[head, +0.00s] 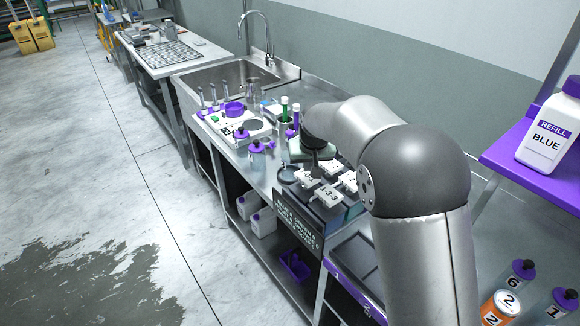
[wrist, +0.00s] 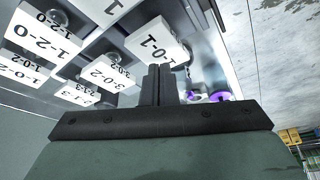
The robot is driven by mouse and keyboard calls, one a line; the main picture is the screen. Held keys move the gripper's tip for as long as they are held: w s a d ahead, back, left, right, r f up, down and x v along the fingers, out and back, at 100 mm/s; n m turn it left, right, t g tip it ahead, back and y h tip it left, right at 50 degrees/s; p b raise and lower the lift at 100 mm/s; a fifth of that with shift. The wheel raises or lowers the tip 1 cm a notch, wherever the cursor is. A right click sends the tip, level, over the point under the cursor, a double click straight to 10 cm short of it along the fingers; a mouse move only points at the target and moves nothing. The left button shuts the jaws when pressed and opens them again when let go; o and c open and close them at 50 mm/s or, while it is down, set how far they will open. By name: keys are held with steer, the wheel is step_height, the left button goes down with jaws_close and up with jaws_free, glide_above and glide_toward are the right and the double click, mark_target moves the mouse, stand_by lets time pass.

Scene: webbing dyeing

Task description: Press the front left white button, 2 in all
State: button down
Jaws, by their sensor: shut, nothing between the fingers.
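A dark control box with several white buttons, each a labelled plate, stands on the steel bench. In the head view, one white button (head: 306,180) is at the left and another (head: 328,195) is at the near side. My gripper (head: 316,171) points down over the box, partly hidden by my arm. In the wrist view, my gripper (wrist: 160,70) is shut and empty, its fingertips close to the white button marked 1-0-1 (wrist: 150,42). I cannot tell whether they touch. Other plates, marked 1-2-0 (wrist: 46,36) and 3-0-2 (wrist: 103,74), lie to the left.
Purple-capped bottles (head: 257,157) and a white tray stand left of the box. A sink (head: 225,80) is farther back. A purple shelf (head: 530,160) holds a white refill bottle (head: 550,130) at the right.

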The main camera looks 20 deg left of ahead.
mark_target(307, 175)
steer(key=shift+f, duration=0.1)
steer(key=shift+f+b, duration=1.05)
steer(key=shift+f, duration=0.3)
steer(key=shift+r+p, duration=0.7)
steer(key=shift+r, duration=0.55)
steer(key=shift+f, duration=0.1)
steer(key=shift+f+b, duration=0.95)
steer(key=shift+f, duration=0.25)
steer(key=shift+r, duration=0.15)
steer(key=shift+r+p, duration=0.85)
steer(key=shift+r, duration=0.45)
